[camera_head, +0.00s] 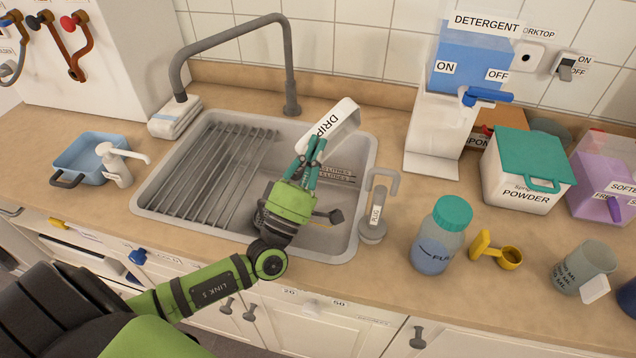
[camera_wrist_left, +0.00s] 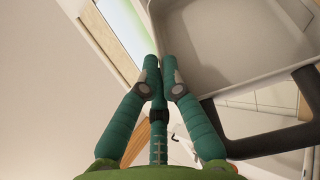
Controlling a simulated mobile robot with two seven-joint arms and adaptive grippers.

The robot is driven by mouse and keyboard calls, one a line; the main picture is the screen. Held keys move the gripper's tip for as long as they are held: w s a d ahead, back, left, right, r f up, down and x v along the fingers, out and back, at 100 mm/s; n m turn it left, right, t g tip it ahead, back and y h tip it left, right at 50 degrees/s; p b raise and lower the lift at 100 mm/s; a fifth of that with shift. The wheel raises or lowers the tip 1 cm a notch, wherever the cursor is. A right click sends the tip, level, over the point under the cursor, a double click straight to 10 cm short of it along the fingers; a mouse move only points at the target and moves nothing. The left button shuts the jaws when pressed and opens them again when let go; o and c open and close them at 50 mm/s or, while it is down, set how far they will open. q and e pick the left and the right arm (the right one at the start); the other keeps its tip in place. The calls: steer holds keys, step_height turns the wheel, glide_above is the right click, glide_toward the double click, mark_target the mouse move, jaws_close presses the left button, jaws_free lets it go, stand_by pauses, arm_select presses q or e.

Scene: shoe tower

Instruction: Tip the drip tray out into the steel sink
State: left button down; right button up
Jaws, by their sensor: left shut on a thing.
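The drip tray (camera_head: 345,119), off-white with a "DRIP" label, is held up over the right part of the steel sink (camera_head: 365,150). It is steeply tilted, its labelled side facing the head camera. My left gripper (camera_head: 313,148) is shut on the tray's near edge. In the left wrist view the fingers (camera_wrist_left: 158,68) close at the rim of the pale tray (camera_wrist_left: 225,45). No liquid shows in the visible part of the tray. My left forearm hides part of the sink's front. My right gripper is not in view.
A grey tap (camera_head: 290,70) arches over the sink, and a drying rack (camera_head: 215,160) fills its left side. A bottle (camera_head: 440,235), detergent dispenser (camera_head: 440,130) and powder box (camera_head: 520,175) crowd the right counter; a blue tub (camera_head: 80,155) is left.

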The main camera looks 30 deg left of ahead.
arm_select(q)
steer(key=shift+d, duration=0.2)
